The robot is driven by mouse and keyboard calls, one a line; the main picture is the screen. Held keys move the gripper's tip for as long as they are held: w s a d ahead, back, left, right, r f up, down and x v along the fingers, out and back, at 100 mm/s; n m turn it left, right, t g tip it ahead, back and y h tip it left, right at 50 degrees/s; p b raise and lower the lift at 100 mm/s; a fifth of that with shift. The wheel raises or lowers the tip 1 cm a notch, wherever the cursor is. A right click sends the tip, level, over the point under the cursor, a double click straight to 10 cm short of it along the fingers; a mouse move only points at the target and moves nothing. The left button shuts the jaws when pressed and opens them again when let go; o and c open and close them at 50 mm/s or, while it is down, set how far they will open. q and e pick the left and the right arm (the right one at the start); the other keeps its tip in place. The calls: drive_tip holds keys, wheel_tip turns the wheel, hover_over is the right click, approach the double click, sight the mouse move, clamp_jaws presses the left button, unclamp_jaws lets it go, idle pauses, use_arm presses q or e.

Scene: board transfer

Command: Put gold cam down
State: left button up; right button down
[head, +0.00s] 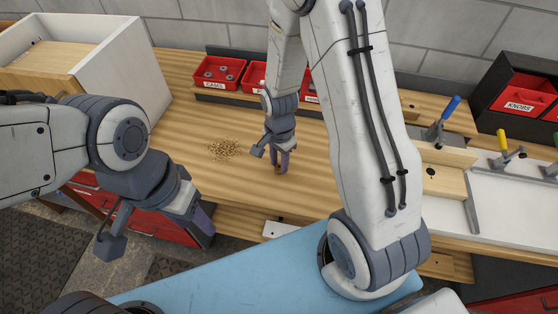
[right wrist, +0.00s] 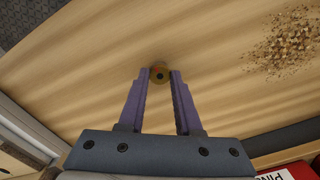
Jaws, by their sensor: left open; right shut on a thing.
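The gold cam (right wrist: 159,75) is a small round gold piece with a dark centre, held between the fingertips of my right gripper (right wrist: 160,78). In the head view my right gripper (head: 281,165) points down at the wooden bench top, and the cam (head: 278,170) shows only as a small spot between the purple fingers. I cannot tell whether the cam touches the wood. My left gripper (head: 203,218) is open and empty, in front of the bench's front edge at the left.
A pile of wood shavings (head: 224,149) lies left of my right gripper. Red bins, one labelled CAMS (head: 219,73), stand at the back. A white-sided box (head: 125,60) is at the back left. Clamps (head: 442,120) and a pale tray (head: 515,205) are at the right. Bare wood surrounds the cam.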

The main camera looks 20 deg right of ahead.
sight(279, 167)
drive_tip(key=c, duration=0.6)
unclamp_jaws()
drive_tip(key=shift+f, duration=0.1)
wheel_tip(279, 167, up, 12)
drive_tip(key=s+a+r+n, duration=0.3)
drive_tip(key=s+a+n, duration=0.3)
drive_tip(key=s+n, duration=0.3)
drive_tip(key=s+a+r+n+y, duration=0.1)
drive_tip(key=s+a+r+n, duration=0.2)
drive_tip(key=s+a+n, duration=0.3)
drive_tip(key=s+n, duration=0.3)
drive_tip(key=n, duration=0.2)
drive_tip(key=shift+a+r+b, duration=0.2)
drive_tip(key=shift+a+b, duration=0.1)
